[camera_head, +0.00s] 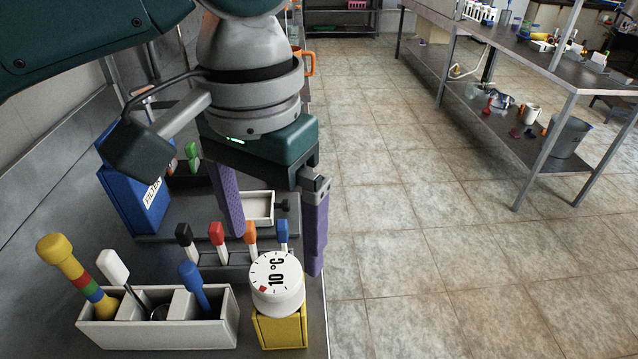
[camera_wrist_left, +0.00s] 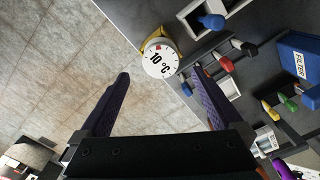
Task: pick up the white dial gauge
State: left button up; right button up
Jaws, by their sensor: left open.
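The white dial gauge (camera_head: 277,283) reads 10 °C and sits on top of a yellow block (camera_head: 281,331) at the front right of the metal bench. It also shows in the left wrist view (camera_wrist_left: 160,62), ahead of my fingers and between their lines. My left gripper (camera_head: 272,250) is open and empty, with purple fingers pointing down. In the head view it hangs just behind the gauge, apart from it as far as I can tell. My right gripper is in neither view.
A white divided holder (camera_head: 160,334) with several coloured-handled tools stands left of the gauge. A rack with black, red, orange and blue handles (camera_head: 216,234) is close behind. A blue FILTER box (camera_head: 135,180) stands farther back. The bench edge is close on the right, with open floor beyond.

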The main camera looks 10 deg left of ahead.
aim_at(275, 271)
pick_arm(q)
notch_tip(275, 271, down, 5)
jog(key=shift+s+a+f, duration=0.1)
jog(key=shift+f, duration=0.1)
jog(key=shift+c, duration=0.4)
jog(key=c, duration=1.3)
jog(key=shift+r, duration=0.15)
